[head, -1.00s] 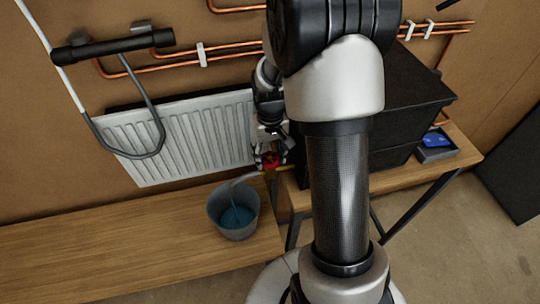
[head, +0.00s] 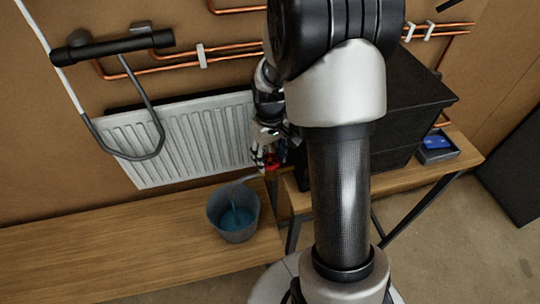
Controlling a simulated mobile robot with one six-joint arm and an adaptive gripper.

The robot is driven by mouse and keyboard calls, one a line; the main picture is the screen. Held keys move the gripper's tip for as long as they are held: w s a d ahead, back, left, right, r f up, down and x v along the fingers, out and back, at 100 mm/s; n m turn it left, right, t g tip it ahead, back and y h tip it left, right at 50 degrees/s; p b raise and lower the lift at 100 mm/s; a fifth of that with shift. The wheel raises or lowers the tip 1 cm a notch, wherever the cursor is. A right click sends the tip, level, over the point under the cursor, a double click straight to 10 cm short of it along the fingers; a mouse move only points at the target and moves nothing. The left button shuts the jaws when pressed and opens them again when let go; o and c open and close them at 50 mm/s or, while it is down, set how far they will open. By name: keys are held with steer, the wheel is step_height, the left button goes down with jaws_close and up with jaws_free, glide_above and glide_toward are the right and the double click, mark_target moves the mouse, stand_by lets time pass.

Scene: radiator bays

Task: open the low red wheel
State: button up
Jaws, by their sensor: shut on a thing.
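The low red wheel (head: 272,161) is a small red patch at the lower right corner of the white radiator (head: 185,140), above the gap between the benches. My gripper (head: 266,158) is at the wheel and shut on it, with its fingers partly in front of it. My arm hides part of the area to the right of the wheel. A grey bucket (head: 215,205) stands on the bench below and left of the wheel, and a stream runs into the blue liquid inside.
Copper pipes (head: 180,68) and a black bar with a grey hose (head: 115,45) are on the wall.

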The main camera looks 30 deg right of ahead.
mark_target(269, 161)
steer(key=o, duration=1.1)
steer(key=shift+c, duration=0.2)
steer(key=shift+r, duration=0.1)
step_height(269, 161, up, 12)
steer(key=s+a+f+t+b, duration=0.2)
steer(key=s+a+f+b, duration=0.3)
steer(key=s+b, duration=0.4)
steer(key=s+a+f+t+b, duration=0.2)
steer(key=s+a+f+b, duration=0.4)
steer(key=s+b, duration=0.4)
steer(key=shift+s+a+f+t+b, duration=0.15)
steer(key=shift+a+f+t+b, duration=0.25)
steer(key=shift+a, duration=0.5)
